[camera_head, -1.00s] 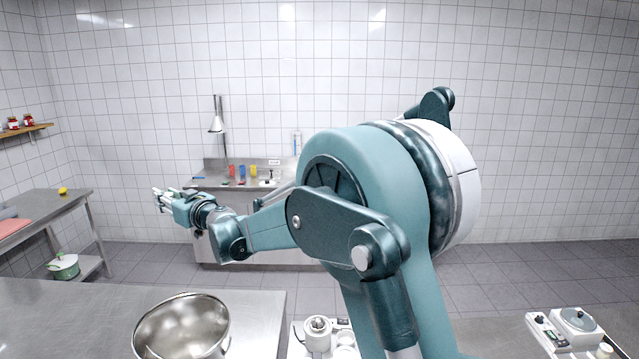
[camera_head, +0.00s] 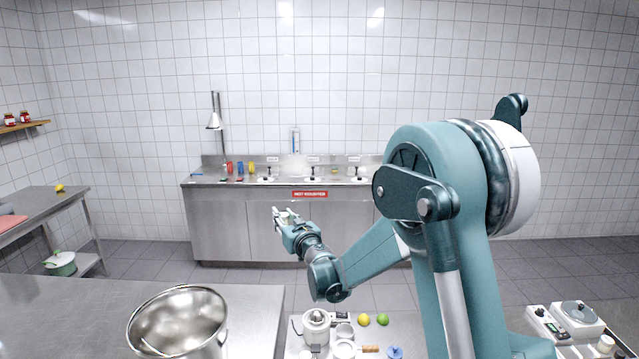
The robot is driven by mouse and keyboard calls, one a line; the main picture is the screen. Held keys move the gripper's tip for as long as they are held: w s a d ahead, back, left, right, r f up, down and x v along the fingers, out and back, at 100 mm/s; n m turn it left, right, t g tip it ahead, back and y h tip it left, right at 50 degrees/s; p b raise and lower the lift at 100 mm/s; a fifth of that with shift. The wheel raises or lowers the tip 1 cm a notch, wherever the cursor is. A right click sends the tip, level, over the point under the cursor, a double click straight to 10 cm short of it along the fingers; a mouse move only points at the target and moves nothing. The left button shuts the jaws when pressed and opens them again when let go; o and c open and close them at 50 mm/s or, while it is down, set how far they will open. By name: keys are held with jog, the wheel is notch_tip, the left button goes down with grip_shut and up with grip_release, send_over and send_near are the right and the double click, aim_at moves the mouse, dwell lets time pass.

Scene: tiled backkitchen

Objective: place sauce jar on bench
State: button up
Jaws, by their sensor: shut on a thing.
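My gripper (camera_head: 280,213) is raised near the centre, in front of the far steel counter, with its fingers pointing up and left. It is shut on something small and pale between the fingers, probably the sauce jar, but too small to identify. Two red-labelled jars (camera_head: 25,117) stand on the wooden wall shelf (camera_head: 38,123) at far left, well away from my gripper. A steel bench (camera_head: 70,310) fills the lower left; another steel table (camera_head: 40,198) stands behind it against the left wall. I cannot tell which is the named bench.
A large steel bowl (camera_head: 180,318) sits on the near bench. The far counter (camera_head: 235,225) holds sinks and coloured bottles. A small table (camera_head: 405,330) carries a juicer (camera_head: 316,326), a lemon and a lime. A scale-like appliance (camera_head: 575,318) is at lower right. The near bench's left part is clear.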

jog(key=s+d+f+m+h+b, duration=0.1)
jog(key=d+f, duration=0.3)
jog(key=d, duration=0.7)
jog(key=s+d+f+m+t+h+b, duration=0.1)
jog(key=d+f+h, duration=0.3)
jog(key=d, duration=0.8)
jog(key=s+d+f+m+h+b, duration=0.1)
jog(key=d+f, duration=0.4)
jog(key=d, duration=0.7)
jog(key=shift+s+m+t+h, duration=0.4)
jog(key=shift+s+m+h, duration=0.5)
jog(key=shift+s+m, duration=0.2)
jog(key=shift+d, duration=0.1)
jog(key=shift+f, duration=0.1)
jog(key=shift+f+b, duration=2.4)
jog(key=shift+b, duration=0.1)
